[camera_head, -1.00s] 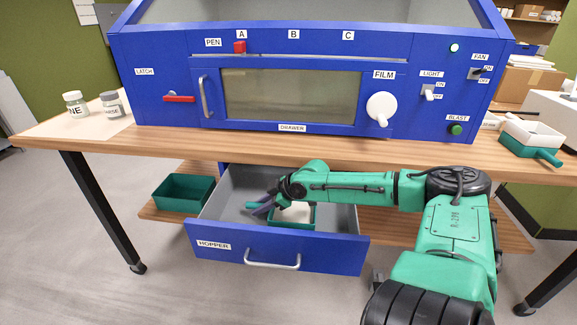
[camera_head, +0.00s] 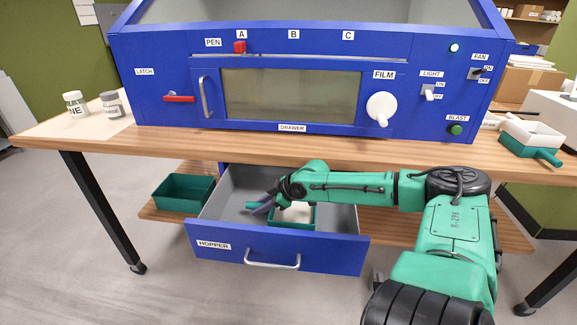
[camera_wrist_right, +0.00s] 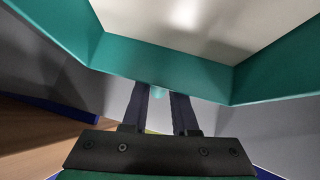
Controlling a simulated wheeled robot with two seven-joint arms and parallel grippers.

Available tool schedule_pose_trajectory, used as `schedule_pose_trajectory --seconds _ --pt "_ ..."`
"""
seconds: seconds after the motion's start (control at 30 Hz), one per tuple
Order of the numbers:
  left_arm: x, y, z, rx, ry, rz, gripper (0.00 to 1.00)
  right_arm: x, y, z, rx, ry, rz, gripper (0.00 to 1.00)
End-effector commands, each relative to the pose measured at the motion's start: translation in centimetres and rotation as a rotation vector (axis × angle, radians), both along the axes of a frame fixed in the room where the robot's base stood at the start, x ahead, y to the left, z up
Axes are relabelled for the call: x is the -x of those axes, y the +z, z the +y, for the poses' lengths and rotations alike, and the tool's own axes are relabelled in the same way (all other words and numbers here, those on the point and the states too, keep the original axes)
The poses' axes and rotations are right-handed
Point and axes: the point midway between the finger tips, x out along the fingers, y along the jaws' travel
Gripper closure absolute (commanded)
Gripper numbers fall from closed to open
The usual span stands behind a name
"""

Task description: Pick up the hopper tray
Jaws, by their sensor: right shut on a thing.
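The hopper tray (camera_head: 292,223) is a small green tray with pale contents and a green handle (camera_head: 255,206) on its left. It sits inside the open blue drawer (camera_head: 275,246) labelled HOPPER. My right gripper (camera_head: 262,208) reaches down into the drawer at the handle. In the right wrist view, my right gripper (camera_wrist_right: 160,92) has its two dark fingers on either side of the green handle, shut on it, and the tray wall (camera_wrist_right: 165,68) fills the upper part. The fingertips partly hide the handle. My left gripper is not in view.
A blue cabinet (camera_head: 290,45) stands on the wooden table (camera_head: 180,140) above the drawer. An empty green bin (camera_head: 184,193) is on the lower shelf at left. Another green-handled tray (camera_head: 532,138) is at the table's right. Two jars (camera_head: 76,104) stand at left.

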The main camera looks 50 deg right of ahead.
Motion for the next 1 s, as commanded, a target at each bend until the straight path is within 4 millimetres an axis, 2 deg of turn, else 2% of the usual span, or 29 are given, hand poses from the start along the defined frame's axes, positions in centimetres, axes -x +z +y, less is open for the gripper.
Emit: schedule_pose_trajectory --seconds 0.5,0.67,0.77,0.9,1.0 --pt "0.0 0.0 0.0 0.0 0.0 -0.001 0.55 0.1 -0.1 0.0 -0.001 0.0 0.003 1.0" --pt "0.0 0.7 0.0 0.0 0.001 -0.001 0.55 0.0 0.9 0.0 -0.002 0.0 0.002 1.0" --pt "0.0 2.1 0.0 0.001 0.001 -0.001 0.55 0.0 2.8 0.1 -0.004 -0.001 -0.003 1.0" --pt "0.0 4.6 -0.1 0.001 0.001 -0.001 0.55 -0.1 7.5 0.0 -0.005 -0.002 -0.006 1.0" --pt "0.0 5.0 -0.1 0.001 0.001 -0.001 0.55 -0.1 11.0 0.0 -0.002 0.0 -0.007 1.0"
